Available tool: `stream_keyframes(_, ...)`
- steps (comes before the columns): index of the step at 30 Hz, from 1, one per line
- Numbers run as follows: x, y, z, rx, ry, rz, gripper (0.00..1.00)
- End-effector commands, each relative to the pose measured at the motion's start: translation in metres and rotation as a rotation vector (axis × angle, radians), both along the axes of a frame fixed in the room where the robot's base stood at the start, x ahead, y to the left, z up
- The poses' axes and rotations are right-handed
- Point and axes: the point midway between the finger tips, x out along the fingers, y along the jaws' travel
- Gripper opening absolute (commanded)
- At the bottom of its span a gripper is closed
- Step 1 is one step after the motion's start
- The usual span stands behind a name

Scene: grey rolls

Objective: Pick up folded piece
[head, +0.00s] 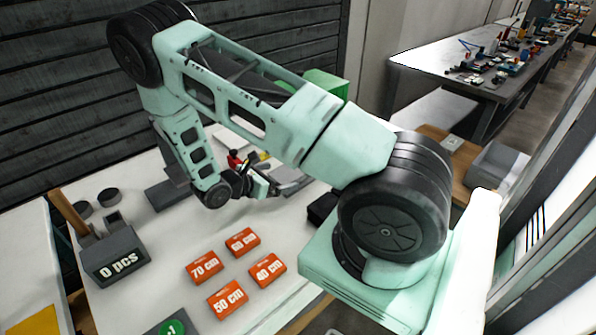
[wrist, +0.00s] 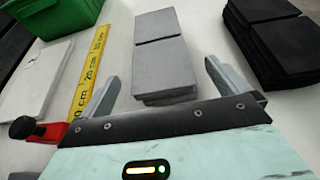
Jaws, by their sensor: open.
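A light grey folded piece (wrist: 162,55), layered at its near end, lies flat on the white table in the wrist view. My gripper (wrist: 163,88) is open, with one finger off each side of the piece's near end. Nothing is held between the fingers. In the head view my gripper (head: 264,187) hangs low over the far part of the table, and a grey piece beside it is partly hidden by my arm. A dark folded stack (wrist: 275,45) lies to the right in the wrist view.
A yellow ruler (wrist: 92,68) and a red clamp part (wrist: 42,131) lie left of the grey piece. A green container (wrist: 58,14) stands behind them. Orange length cards (head: 227,298) and a grey "0 pcs" box (head: 115,260) are on the table's near side.

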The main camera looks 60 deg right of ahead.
Motion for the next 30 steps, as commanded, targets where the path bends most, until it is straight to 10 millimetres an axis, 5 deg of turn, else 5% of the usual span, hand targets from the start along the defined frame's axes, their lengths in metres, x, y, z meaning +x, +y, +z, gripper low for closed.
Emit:
stream_keyframes(10, -0.010, -0.042, -0.012, 0.001, 0.000, -0.004, 1.00)
stream_keyframes(19, -0.011, -0.047, -0.016, 0.001, -0.001, -0.001, 1.00)
stream_keyframes(24, -0.011, -0.047, -0.016, 0.001, -0.001, -0.001, 0.56)
stream_keyframes(30, -0.011, -0.047, -0.015, 0.000, -0.001, -0.001, 0.54)
